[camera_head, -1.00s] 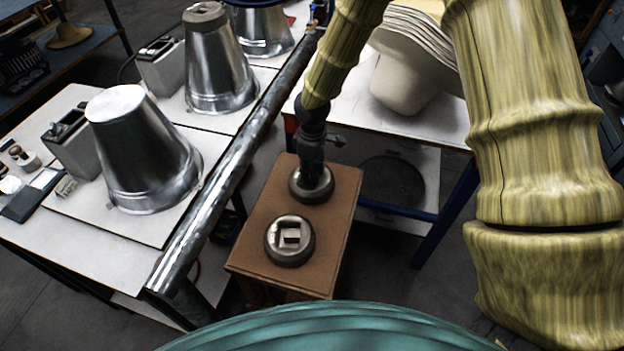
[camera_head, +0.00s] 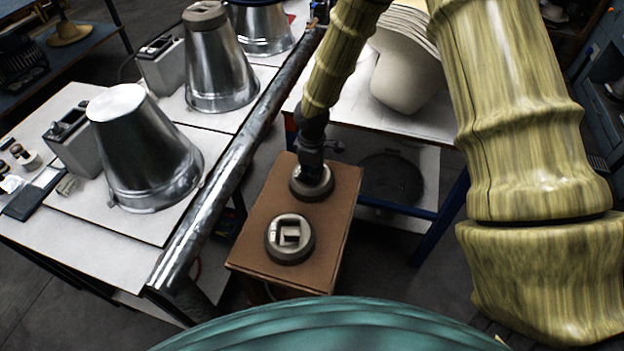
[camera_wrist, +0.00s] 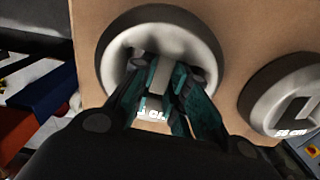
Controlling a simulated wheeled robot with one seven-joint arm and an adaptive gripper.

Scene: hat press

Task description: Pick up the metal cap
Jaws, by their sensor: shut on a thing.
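Two round metal caps with square recesses and a central bar are on a brown box (camera_head: 264,210). The far metal cap (camera_head: 303,194) is under my gripper (camera_head: 312,176), which points down into it. In the wrist view, this cap (camera_wrist: 116,50) is a pale ring, and my gripper's fingertips (camera_wrist: 170,76) are closed on the bar across its middle. Part of its recess and its label are hidden by the fingers. The cap appears to be at the box top; I cannot tell any gap. The near metal cap (camera_head: 290,255) lies flat, apart from my gripper; its edge shows at right in the wrist view (camera_wrist: 262,98).
A long metal pipe (camera_head: 218,180) runs along the left beside the box. Beyond it, a white table (camera_head: 75,235) holds shiny metal cones (camera_head: 145,150). Behind the box, another table (camera_head: 440,115) carries stacked pale hat shapes (camera_head: 400,80). The box top is clear around the near cap.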

